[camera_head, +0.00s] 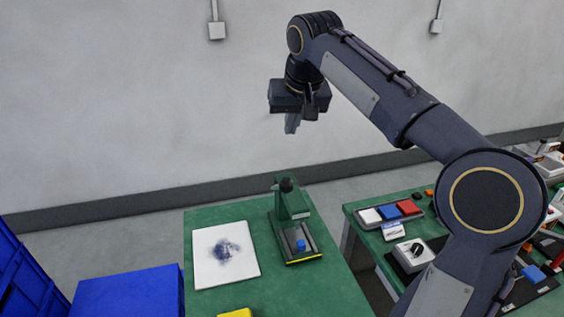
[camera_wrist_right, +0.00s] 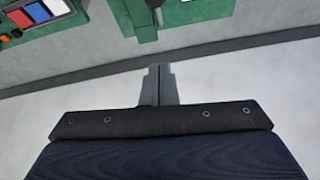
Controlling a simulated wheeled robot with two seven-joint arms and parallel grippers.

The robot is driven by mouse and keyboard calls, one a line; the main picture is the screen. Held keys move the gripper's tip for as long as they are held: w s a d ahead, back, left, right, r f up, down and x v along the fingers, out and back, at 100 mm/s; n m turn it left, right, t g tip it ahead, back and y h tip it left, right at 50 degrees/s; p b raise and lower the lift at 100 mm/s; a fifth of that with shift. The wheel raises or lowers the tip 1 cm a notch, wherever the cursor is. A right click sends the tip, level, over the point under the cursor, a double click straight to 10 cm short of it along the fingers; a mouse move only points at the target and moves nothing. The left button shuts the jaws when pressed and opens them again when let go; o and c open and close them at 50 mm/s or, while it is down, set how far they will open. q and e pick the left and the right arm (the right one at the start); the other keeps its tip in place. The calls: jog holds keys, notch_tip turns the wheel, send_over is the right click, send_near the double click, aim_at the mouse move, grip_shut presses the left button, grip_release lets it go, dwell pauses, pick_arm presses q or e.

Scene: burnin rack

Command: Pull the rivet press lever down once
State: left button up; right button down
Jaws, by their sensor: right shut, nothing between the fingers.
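The green rivet press (camera_head: 293,217) stands on the green table to the right of a white board. A dark round knob (camera_head: 286,185), which looks like the end of the press lever, shows at its top; the lever's shaft is hard to make out. A blue piece (camera_head: 301,245) sits on the press base. My right gripper (camera_head: 291,125) hangs in the air well above the press, apart from it, shut and empty. In the right wrist view, its closed fingers (camera_wrist_right: 159,84) point toward the table, and part of the green press (camera_wrist_right: 144,18) shows at the top edge. My left gripper is not in view.
A white board with a dark smudge (camera_head: 226,277) lies left of the press. A blue bin (camera_head: 130,294) stands left of the table. A second green table (camera_head: 359,212) at right holds a tray of coloured blocks (camera_head: 389,214) and a grey box with a knob (camera_head: 411,258).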

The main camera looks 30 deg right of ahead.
jog(key=shift+d+r, duration=0.1)
send_over(287, 178)
jog(key=w+d, duration=0.1)
jog(key=w, duration=0.2)
notch_tip(287, 178, down, 8)
jog(key=f, duration=0.1)
jog(key=s+f, duration=0.2)
jog(key=shift+s+a+f+b, duration=0.1)
jog(key=shift+a+b, duration=0.2)
jog(key=shift+b, duration=0.05)
jog(key=shift+f, duration=0.2)
jog(key=shift+s, duration=0.1)
